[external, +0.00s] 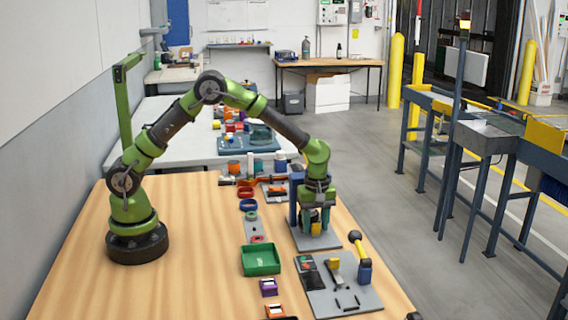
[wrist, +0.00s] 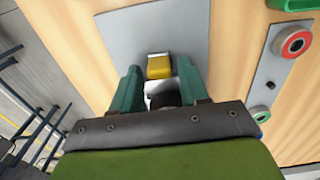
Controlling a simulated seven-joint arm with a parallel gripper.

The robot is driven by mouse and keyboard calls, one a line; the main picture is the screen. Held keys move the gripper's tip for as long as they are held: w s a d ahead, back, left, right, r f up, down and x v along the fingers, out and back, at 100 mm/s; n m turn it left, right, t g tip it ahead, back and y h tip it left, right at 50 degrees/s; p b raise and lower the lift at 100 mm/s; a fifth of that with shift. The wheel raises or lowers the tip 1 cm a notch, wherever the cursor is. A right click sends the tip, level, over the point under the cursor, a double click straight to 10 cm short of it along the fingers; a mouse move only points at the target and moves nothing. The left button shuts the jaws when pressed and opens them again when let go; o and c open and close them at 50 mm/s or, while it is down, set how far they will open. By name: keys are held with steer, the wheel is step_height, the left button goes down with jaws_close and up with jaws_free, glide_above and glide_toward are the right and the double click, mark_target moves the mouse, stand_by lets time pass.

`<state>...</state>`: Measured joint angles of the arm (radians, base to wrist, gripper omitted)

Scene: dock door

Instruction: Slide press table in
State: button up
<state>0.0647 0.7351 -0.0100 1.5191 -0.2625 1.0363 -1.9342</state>
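The press is a dark blue upright (external: 294,196) on a grey base plate (external: 322,241), near the right edge of the wooden table. My gripper (external: 316,222) points down over this plate, close in front of the upright, and hides part of the press. In the wrist view the two green fingers of my gripper (wrist: 159,82) are spread apart. A yellow block (wrist: 159,67) shows just beyond and between the fingertips, with a white and black part (wrist: 163,94) nearer the palm. I cannot tell whether the fingers touch either part. The press table is not clearly distinguishable.
A green tray (external: 261,260) stands left of the press. A strip with a red ring (wrist: 293,43) lies beside the press plate. The table's left half is clear.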

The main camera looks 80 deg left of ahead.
steer(key=shift+o, duration=0.3)
steer(key=shift+d, duration=0.15)
steer(key=shift+r, duration=0.35)
step_height(320, 180, up, 16)
steer(key=shift+r, duration=0.1)
